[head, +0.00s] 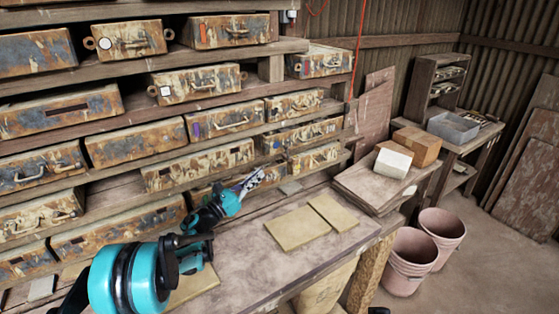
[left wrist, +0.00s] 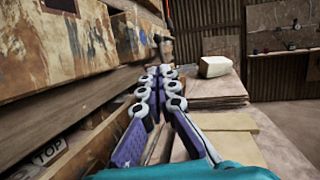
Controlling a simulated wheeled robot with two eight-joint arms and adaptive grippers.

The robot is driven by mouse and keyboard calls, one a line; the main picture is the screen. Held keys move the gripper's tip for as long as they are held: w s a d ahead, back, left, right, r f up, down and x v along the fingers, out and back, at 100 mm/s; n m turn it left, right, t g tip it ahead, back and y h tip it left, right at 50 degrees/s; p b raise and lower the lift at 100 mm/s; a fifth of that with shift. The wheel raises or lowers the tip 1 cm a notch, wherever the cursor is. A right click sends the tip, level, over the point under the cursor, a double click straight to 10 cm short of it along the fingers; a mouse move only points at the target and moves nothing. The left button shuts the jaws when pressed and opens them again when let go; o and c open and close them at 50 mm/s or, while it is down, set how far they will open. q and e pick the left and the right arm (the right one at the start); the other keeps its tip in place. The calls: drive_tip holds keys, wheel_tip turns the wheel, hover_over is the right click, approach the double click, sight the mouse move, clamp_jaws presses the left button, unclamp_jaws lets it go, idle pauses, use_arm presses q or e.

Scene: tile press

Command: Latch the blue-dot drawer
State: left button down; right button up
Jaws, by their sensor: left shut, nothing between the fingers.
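One drawer (head: 225,120) bears a purple mark and a handle. My left gripper (head: 257,176) is shut and empty, in front of the lower right drawers and above the bench. In the left wrist view its fingers (left wrist: 168,72) point ahead, close beside a worn drawer front (left wrist: 110,38) with a dark hook-like part at its far end. The lower drawer (head: 225,187) behind the gripper is partly hidden. My right gripper is not in view.
The bench (head: 255,255) carries flat tan tiles (head: 297,228). Stacked boards (head: 370,187) with a white block (head: 393,161) and a cardboard box (head: 417,145) stand to the right. Pink buckets (head: 408,262) sit on the floor. Rack shelf edges lie close left of the gripper.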

sight(286, 150)
use_arm(q)
drive_tip(key=b+x, duration=0.2)
drive_tip(key=x, duration=0.9)
drive_tip(key=shift+w, duration=0.1)
drive_tip(key=shift+d+r, duration=0.1)
drive_tip(key=shift+w+d+r+p, duration=0.55)
drive_tip(key=shift+r+p, duration=0.15)
drive_tip(key=shift+p, duration=0.1)
